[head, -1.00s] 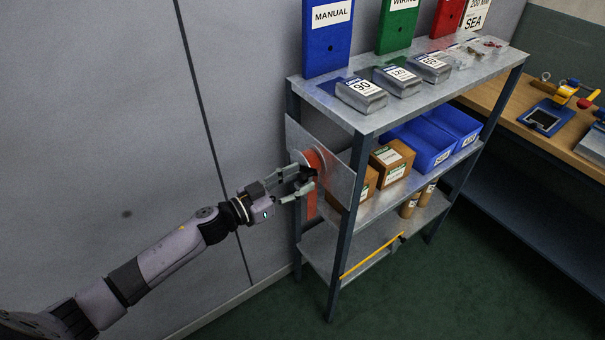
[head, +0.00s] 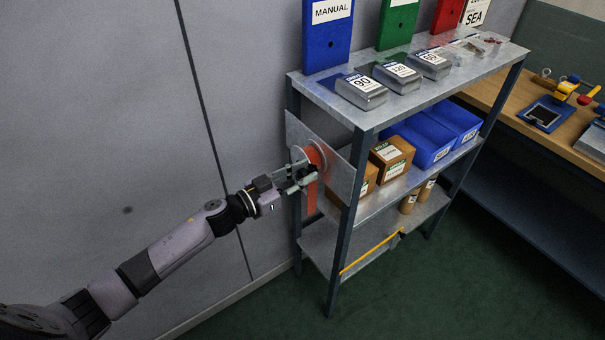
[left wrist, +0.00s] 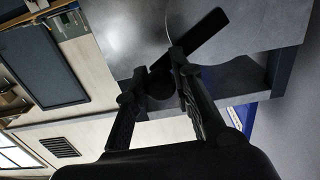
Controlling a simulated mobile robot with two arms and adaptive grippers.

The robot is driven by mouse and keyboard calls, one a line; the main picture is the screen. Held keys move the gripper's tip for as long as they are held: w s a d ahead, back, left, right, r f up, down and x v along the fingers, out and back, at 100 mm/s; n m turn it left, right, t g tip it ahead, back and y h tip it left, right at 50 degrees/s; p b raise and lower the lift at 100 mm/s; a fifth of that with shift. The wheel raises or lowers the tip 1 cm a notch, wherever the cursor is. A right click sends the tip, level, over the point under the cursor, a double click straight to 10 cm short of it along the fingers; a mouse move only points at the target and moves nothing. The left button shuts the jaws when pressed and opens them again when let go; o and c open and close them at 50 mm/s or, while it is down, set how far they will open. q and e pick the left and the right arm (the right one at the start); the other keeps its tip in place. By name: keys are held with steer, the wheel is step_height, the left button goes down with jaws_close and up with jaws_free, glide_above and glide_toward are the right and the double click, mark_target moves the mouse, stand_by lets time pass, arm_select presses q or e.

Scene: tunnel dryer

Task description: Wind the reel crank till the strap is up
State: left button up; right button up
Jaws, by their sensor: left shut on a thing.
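The reel (head: 318,154) is mounted on a grey plate at the left end of the shelf rack. Its orange strap (head: 311,198) hangs below it, with the lower end hard to make out. My left gripper (head: 302,178) is at the reel's front face, shut on the crank's handle. In the left wrist view, the dark crank arm (left wrist: 203,38) runs up and right across the grey reel disc (left wrist: 137,24), and the handle lies between my fingers (left wrist: 156,80). The fingers hide part of the crank in the head view. My right gripper is out of view.
The metal rack (head: 322,92) holds weights on top, blue bins (head: 424,150) and brown boxes (head: 391,158) below. A yellow rod (head: 370,258) lies low on the rack. A wooden bench (head: 488,97) stands at the right. The grey wall is close behind my arm.

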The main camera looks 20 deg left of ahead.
arm_select(q)
jaws_close()
steer(key=shift+f, duration=0.15)
steer(key=m+b, duration=0.1)
steer(key=f+m, duration=0.1)
steer(key=shift+s+d+f+m+b, duration=0.2)
steer(key=shift+d+f+m+b, duration=0.1)
steer(key=shift+b, duration=0.1)
steer(key=w+a+f+m+b, duration=0.2)
steer(key=a+f+m+b, duration=0.1)
steer(key=m+b, duration=0.5)
steer(key=w+a+f+m+b, duration=0.2)
steer(key=f+m+b, duration=0.4)
steer(key=m+b, duration=0.3)
steer(key=shift+w+a+f+m+b, duration=0.2)
steer(key=shift+a+m+b, duration=0.15)
steer(key=shift+m, duration=1.75)
